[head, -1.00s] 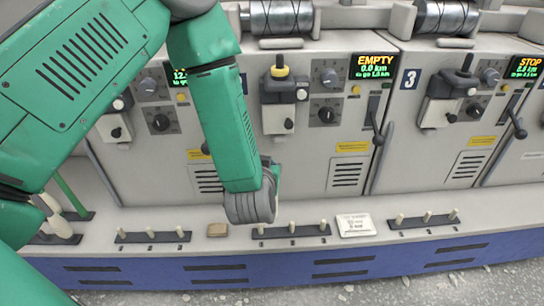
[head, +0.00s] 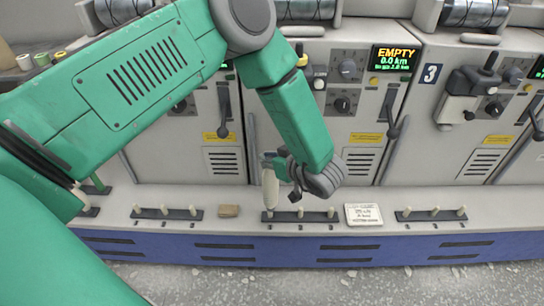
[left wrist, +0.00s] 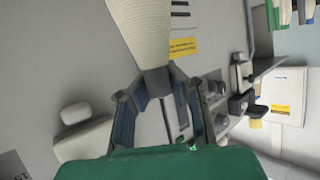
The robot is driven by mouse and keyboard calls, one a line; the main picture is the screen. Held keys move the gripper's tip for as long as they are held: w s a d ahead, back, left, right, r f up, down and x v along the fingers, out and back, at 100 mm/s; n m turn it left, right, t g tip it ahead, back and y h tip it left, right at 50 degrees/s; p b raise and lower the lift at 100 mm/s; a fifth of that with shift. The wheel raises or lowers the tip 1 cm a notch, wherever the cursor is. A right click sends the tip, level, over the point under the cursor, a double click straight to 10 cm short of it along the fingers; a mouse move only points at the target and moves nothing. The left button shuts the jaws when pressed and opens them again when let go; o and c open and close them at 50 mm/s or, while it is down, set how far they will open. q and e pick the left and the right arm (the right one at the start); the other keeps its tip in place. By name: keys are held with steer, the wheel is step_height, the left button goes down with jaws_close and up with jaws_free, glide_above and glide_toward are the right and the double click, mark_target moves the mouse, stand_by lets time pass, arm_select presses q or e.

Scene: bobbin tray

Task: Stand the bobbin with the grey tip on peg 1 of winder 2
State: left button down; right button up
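The cream bobbin (head: 270,188) hangs upright in the head view, its lower end just over or at the leftmost peg of the middle peg rail (head: 300,217). I cannot tell whether it touches the peg. The rail is below the winder with the EMPTY display (head: 396,58), left of the number 3 panel. My left gripper (head: 272,161) is shut around the bobbin's upper end. In the left wrist view, the fingers (left wrist: 158,92) close around the bobbin's grey tip (left wrist: 153,82), and its cream body (left wrist: 140,28) extends away. My right gripper is out of view.
A tan block (head: 229,211) and a white card (head: 363,214) lie on the ledge either side of the middle rail. More peg rails are at left (head: 167,213) and right (head: 431,215). Winder levers (head: 393,130) project above the ledge.

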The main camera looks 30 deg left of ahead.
mark_target(270, 186)
arm_select(q)
steer(key=f+b, duration=0.1)
steer(key=a+f+b, duration=0.1)
steer(key=f, duration=0.1)
steer(key=shift+a+f, duration=0.1)
steer(key=shift+f, duration=0.1)
steer(key=shift+r, duration=0.1)
steer(key=shift+d+r, duration=0.1)
steer(key=shift+d, duration=0.5)
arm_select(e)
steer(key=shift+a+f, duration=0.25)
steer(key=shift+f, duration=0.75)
arm_select(q)
steer(key=shift+a, duration=0.25)
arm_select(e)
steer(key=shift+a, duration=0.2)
arm_select(q)
steer(key=shift+d+p, duration=0.15)
steer(key=shift+p, duration=0.4)
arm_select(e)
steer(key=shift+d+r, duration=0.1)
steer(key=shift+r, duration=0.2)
